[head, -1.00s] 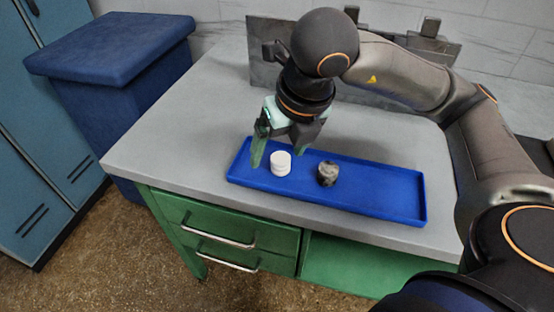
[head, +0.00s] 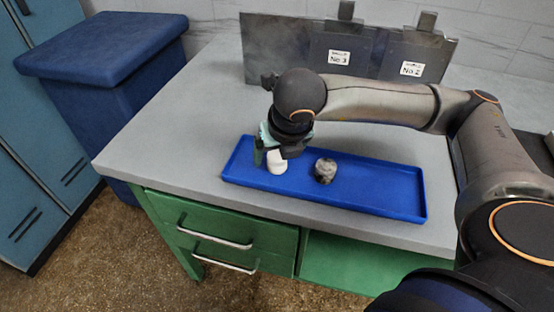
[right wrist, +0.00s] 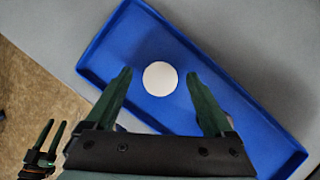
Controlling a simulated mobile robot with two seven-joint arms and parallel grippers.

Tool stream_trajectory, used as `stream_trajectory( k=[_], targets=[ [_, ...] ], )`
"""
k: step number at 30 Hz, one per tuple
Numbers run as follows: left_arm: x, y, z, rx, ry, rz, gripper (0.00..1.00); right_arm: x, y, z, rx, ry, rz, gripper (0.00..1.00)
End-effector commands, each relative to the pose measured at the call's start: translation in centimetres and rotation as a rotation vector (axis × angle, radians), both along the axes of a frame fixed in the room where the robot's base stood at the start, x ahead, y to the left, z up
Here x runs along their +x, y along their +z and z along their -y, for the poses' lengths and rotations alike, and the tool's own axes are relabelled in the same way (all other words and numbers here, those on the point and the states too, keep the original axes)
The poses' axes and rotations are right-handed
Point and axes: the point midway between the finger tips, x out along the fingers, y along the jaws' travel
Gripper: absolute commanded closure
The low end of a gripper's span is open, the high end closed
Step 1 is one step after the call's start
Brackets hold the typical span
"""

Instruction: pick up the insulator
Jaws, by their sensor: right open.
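A short white cylinder, which looks like the insulator (head: 277,163), stands in the left part of a blue tray (head: 385,204). My right gripper (head: 272,153) is at the cylinder from above, pointing down, and partly hides its top. In the right wrist view the cylinder's round white top (right wrist: 160,78) shows between and just beyond the two green fingertips (right wrist: 159,75). The fingers are wide apart, with clear gaps on both sides.
The tray's right half is empty. Metal plates (head: 290,52) with number labels stand at the back of the grey table (head: 190,110). A blue bin (head: 105,70) stands left.

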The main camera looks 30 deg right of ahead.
Motion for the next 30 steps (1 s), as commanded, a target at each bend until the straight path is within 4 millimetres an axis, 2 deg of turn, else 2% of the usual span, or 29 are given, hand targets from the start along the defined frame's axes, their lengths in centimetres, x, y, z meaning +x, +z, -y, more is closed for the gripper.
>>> stream_trajectory(
  k=[4, 11, 30],
  targets=[
    [-0.03, -0.09, 0.01, 0.000, 0.000, 0.000, 0.50, 0.48, -1.19, 0.21, -0.001, 0.000, -0.001, 0.13],
    [-0.30, -0.23, 0.01, 0.000, -0.001, -0.006, 0.50, 0.54, -1.24, 0.22, 0.000, 0.000, 0.001, 0.13],
    [-0.46, -0.34, -0.05, 0.001, 0.001, -0.009, 0.50, 0.53, -1.19, 0.21, 0.000, -0.001, 0.001, 0.85]
  ],
)
